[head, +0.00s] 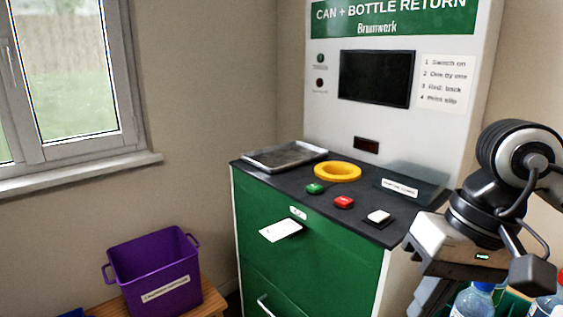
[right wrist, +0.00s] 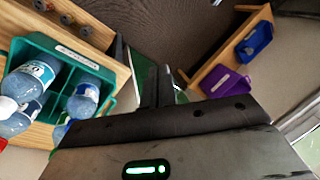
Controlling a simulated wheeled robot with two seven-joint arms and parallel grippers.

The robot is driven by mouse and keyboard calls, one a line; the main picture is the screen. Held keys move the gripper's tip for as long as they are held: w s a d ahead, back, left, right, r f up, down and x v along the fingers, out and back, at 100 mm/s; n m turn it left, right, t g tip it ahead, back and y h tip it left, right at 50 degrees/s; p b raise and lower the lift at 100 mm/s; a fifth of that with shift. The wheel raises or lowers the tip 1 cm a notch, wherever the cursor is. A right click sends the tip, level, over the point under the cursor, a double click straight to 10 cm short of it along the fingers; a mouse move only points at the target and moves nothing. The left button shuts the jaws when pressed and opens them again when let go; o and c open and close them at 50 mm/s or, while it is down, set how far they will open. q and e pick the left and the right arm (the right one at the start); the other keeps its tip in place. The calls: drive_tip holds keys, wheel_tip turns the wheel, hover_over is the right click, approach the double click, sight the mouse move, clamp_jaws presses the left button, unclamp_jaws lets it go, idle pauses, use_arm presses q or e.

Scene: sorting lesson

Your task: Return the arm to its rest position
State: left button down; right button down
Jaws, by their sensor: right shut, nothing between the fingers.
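My right gripper (right wrist: 158,88) is shut with nothing between its fingers. In the head view my right arm comes in at the right edge, and the gripper (head: 430,298) points down beside the right side of the return machine (head: 470,75), its tips cut off by the frame's lower edge. In the right wrist view the two dark fingers lie together in the middle, over the floor between the crate and the bench. My left arm and gripper are not in view.
The machine's dark counter (head: 350,205) holds a metal tray (head: 285,155), a yellow ring (head: 338,171) and green, red and white buttons. A white card (head: 281,230) sticks out in front. A purple bin (head: 155,272) stands left. A green crate (right wrist: 108,72) of bottles is near my right gripper.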

drive_tip(key=s+a+r+m+g+y, duration=0.2)
drive_tip(key=a+m+y, duration=0.6)
drive_tip(key=a, duration=0.1)
drive_tip(key=s+a+r+m+g+y, duration=0.2)
drive_tip(key=a+m+g+y, duration=0.1)
drive_tip(key=a+m+y, duration=0.55)
drive_tip(key=w+d+f+m+t+y, duration=0.25)
drive_tip(key=w+m+t, duration=0.35)
drive_tip(key=m+t, duration=0.85)
drive_tip(key=w+d+f+m+t+h, duration=0.2)
drive_tip(key=d+f+m+t+h, duration=0.15)
drive_tip(key=f+m+h, duration=0.7)
drive_tip(key=w+d+f+m+t+h, duration=0.25)
drive_tip(key=f+m+t, duration=0.2)
drive_tip(key=m, duration=1.15)
drive_tip(key=s+d+f+m+g+h, duration=0.3)
drive_tip(key=s+f+m, duration=0.3)
drive_tip(key=f, duration=0.4)
drive_tip(key=s+d+f+m+g+h, duration=0.3)
drive_tip(key=s+f+m, duration=0.3)
drive_tip(key=f, duration=0.4)
drive_tip(key=shift+s+d+m+g, duration=0.35)
drive_tip(key=shift+s+m+g, duration=0.1)
drive_tip(key=shift+g, duration=0.1)
